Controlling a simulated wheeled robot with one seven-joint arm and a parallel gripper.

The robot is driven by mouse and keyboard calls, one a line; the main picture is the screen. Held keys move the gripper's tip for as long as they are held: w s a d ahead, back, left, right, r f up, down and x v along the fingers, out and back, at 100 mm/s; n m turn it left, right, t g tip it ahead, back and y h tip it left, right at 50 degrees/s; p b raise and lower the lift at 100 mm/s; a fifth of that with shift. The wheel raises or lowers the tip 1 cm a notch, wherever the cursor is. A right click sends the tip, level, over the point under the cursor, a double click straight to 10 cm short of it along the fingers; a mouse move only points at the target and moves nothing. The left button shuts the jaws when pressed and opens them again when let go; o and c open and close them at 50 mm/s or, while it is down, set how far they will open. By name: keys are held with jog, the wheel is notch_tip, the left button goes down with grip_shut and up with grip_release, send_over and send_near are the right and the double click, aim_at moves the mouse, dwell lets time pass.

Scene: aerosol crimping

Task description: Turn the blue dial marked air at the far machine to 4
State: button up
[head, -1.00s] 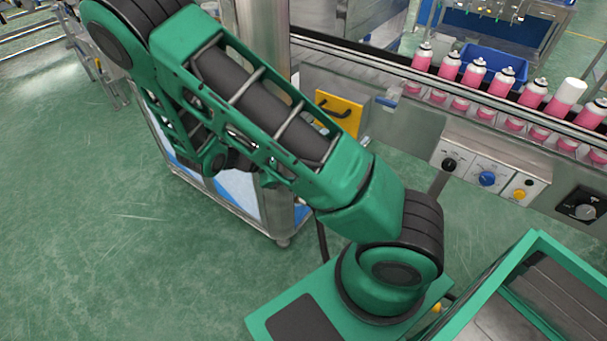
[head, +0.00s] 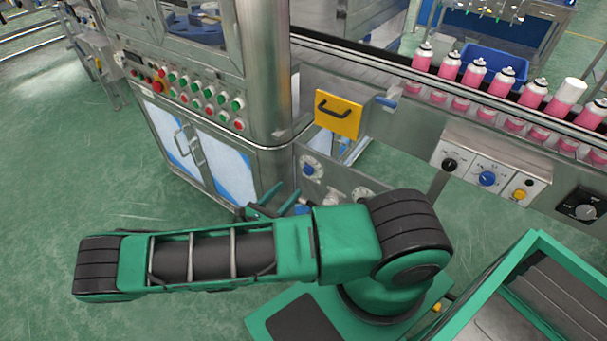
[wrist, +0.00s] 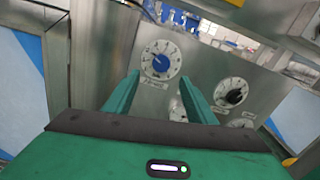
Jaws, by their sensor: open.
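My gripper (head: 279,200) is open and empty in front of that panel, low and left of the dial. In the wrist view my gripper (wrist: 160,88) has its fingers spread below the dial, and I see no contact. A black dial (wrist: 235,97) is to the right, and another dial is partly hidden between the fingers.
The cabinet (head: 205,160) with coloured buttons stands left. A nearer control box (head: 465,172) on the conveyor also has a blue knob (head: 487,178). A green-rimmed bin (head: 520,245) stands front right.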

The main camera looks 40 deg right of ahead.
aim_at(306, 171)
jog(key=x, duration=1)
jog(key=shift+d, duration=0.3)
jog(key=shift+w, duration=0.15)
jog(key=c, duration=1)
